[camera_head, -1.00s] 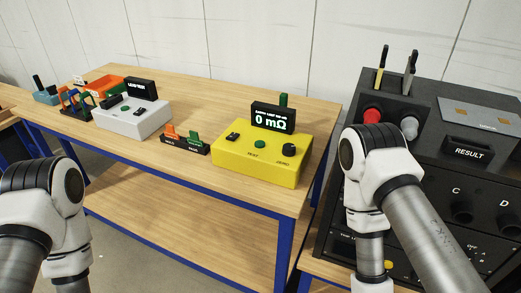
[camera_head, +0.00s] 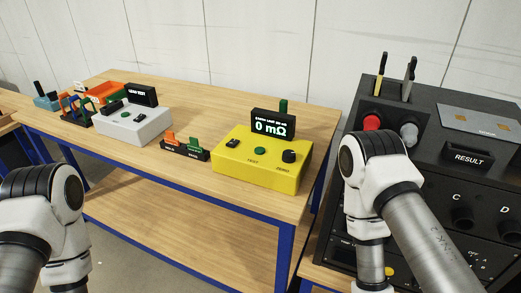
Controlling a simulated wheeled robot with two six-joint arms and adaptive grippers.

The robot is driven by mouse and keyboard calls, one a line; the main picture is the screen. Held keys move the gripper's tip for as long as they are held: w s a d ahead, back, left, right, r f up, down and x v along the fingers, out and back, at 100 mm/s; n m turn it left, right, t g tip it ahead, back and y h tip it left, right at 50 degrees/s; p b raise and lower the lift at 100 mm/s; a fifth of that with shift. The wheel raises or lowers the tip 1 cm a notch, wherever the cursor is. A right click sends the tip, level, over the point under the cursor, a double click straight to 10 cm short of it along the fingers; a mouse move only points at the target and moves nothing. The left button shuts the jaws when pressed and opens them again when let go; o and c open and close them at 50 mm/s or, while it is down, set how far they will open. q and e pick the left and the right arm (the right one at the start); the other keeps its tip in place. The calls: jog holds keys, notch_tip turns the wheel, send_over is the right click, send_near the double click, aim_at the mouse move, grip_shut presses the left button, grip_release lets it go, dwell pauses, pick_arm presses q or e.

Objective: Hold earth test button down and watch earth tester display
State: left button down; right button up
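The yellow earth tester (camera_head: 257,174) stands on the right end of the wooden table. Its green test button (camera_head: 259,151) sits on the top face, marked TEST, with nothing touching it. A black ZERO knob (camera_head: 289,156) is to its right and a small black switch (camera_head: 232,143) to its left. The black display (camera_head: 272,125) stands upright at the back and reads 0 mΩ; the small line above is hard to read. My arms show at the lower left and lower right, apart from the tester. Neither gripper is in the picture.
A white lead tester (camera_head: 135,124) stands further left on the wooden table (camera_head: 200,95). A black holder (camera_head: 184,154) with orange and green clips lies between the testers. A black rack (camera_head: 440,110) with RESULT label stands right. Orange tray (camera_head: 104,92) is at the far left.

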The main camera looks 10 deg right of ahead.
grip_shut()
dwell(1.0)
